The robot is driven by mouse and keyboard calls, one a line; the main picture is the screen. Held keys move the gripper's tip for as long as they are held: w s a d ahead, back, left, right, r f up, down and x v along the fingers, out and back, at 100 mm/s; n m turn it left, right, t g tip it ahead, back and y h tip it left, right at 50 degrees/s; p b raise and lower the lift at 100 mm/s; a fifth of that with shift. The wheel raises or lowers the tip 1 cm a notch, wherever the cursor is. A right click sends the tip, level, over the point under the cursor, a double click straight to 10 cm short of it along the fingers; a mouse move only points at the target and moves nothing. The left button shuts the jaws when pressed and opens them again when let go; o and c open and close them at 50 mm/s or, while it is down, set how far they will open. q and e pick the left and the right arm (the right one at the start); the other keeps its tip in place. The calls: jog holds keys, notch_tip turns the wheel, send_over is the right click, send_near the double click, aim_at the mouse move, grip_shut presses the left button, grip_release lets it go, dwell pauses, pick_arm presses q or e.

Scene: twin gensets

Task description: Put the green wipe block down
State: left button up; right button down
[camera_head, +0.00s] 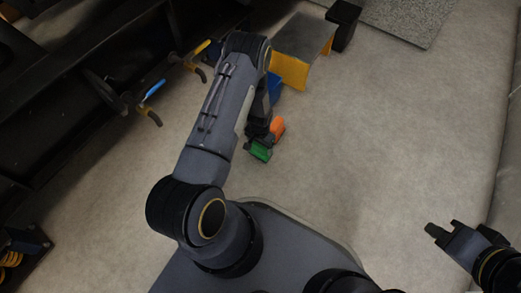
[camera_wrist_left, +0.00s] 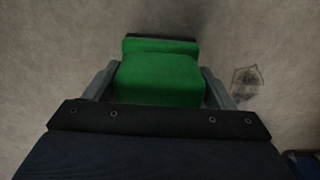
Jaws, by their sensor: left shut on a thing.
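The green wipe block (camera_wrist_left: 160,77) is between the two fingers of my left gripper (camera_wrist_left: 160,85) in the left wrist view, with a finger against each side. In the head view the green block (camera_head: 260,151) shows at the end of my left arm, above or near the pale floor; I cannot tell its exact height. My left gripper (camera_head: 257,140) is partly hidden by its own arm there. My right gripper (camera_head: 436,231) is at the lower right, away from the block and with nothing seen in it. Its finger gap is too small to judge.
An orange object (camera_head: 277,128) is close beside the left gripper. A blue object (camera_head: 274,88) and a yellow stand with a grey top (camera_head: 290,67) are beyond it. A dark rack with handles (camera_head: 152,90) is at the left. Floor to the right is clear.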

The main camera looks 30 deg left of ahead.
pick_arm(q)
notch_tip(320, 180, down, 4)
jog(key=shift+w+d+r+b, duration=0.1)
jog(key=shift+w+r+b, duration=0.05)
jog(key=shift+b, duration=0.55)
jog(key=shift+r, duration=0.1)
jog(key=o, duration=0.9)
jog(key=shift+o, duration=0.2)
